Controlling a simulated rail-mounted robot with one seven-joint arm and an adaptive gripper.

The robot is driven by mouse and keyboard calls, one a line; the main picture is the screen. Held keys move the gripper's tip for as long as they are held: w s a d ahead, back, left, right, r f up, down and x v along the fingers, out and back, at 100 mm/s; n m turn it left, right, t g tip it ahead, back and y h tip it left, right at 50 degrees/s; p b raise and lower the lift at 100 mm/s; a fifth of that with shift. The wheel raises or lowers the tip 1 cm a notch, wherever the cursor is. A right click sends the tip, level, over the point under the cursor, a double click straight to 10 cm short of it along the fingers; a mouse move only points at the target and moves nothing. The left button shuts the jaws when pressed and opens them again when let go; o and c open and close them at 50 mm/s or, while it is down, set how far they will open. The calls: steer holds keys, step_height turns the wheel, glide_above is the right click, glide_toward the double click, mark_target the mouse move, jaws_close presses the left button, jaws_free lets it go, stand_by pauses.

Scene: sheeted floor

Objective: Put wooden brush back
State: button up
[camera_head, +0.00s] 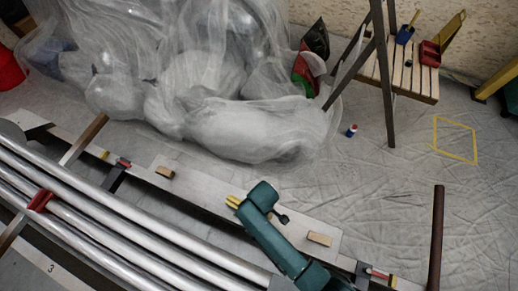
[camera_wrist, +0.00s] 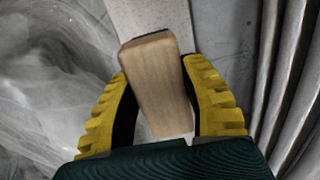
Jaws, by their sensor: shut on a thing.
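A light wooden block, which I take to be the wooden brush (camera_wrist: 157,75), lies lengthwise between the two yellow fingers of my gripper (camera_wrist: 160,95) in the wrist view. The fingers are shut on it, and its far end sticks out past the fingertips. No bristles show. In the head view my gripper (camera_head: 233,202) is over the grey plank, its yellow fingers pointing left. The held block cannot be made out clearly there.
The grey plank (camera_head: 205,191) bears wooden blocks at left (camera_head: 165,173) and right (camera_head: 319,239). Metal pipes (camera_head: 120,222) run along its near side. Plastic-wrapped objects (camera_head: 235,125) lie behind. A slatted wooden stand (camera_head: 412,88) and a yellow floor outline (camera_head: 455,157) are at right.

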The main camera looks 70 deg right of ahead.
steer(key=b, duration=0.3)
glide_above(278, 222)
step_height(278, 222, down, 8)
step_height(278, 222, down, 10)
steer(key=b, duration=0.7)
steer(key=shift+d, duration=0.1)
steer(key=shift+s+r, duration=0.1)
steer(key=shift+r, duration=0.05)
steer(key=o, duration=1)
steer(key=shift+c, duration=0.2)
step_height(278, 222, up, 12)
steer(key=p, duration=0.7)
steer(key=shift+p, duration=0.3)
